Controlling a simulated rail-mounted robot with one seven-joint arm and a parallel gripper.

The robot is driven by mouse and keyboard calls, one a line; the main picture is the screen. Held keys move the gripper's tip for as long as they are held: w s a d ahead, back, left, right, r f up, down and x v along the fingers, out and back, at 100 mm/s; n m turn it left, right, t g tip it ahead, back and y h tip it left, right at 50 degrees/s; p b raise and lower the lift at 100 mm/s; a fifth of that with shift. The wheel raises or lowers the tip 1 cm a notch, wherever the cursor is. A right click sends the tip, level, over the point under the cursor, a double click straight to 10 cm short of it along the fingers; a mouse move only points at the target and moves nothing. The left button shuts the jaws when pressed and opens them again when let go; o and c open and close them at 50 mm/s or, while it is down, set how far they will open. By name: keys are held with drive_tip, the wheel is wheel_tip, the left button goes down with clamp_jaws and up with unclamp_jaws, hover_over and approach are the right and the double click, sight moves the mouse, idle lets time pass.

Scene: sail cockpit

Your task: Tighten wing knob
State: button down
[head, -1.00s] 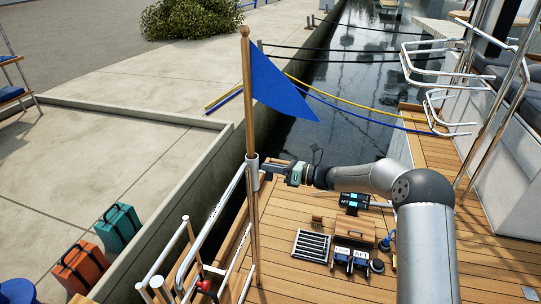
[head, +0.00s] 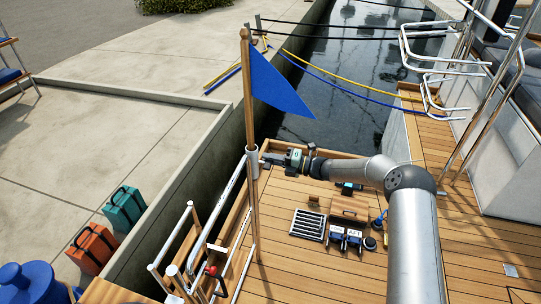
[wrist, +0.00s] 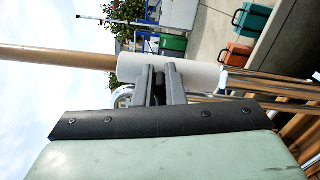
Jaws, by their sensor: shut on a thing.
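A wooden flagstaff (head: 245,95) with a blue flag (head: 276,83) stands upright in a pale tubular socket (head: 252,162) on the rail. The socket lies across the wrist view (wrist: 200,76), with the staff (wrist: 60,58) coming out of its left end. My gripper (head: 265,160) is at the right side of the socket. In the wrist view its grey fingers (wrist: 161,84) are close together against the socket's side, shut on the wing knob. The knob is mostly hidden between the fingers, so its angle cannot be told.
Steel rails (head: 215,235) stand left of and below the socket. A red-handled item (head: 212,272) hangs there. A dark grate (head: 308,224) and a wooden box (head: 349,208) sit on the teak deck. Orange (head: 93,249) and teal (head: 124,209) suitcases stand on the quay.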

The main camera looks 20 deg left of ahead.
drive_tip(key=shift+f+m, duration=0.25)
drive_tip(key=shift+m, duration=0.95)
drive_tip(key=shift+f, duration=0.1)
drive_tip(key=c, duration=1.5)
unclamp_jaws()
drive_tip(key=shift+d, duration=0.1)
drive_tip(key=d, duration=1.7)
drive_tip(key=shift+w+d, duration=0.15)
drive_tip(key=shift+w, duration=0.1)
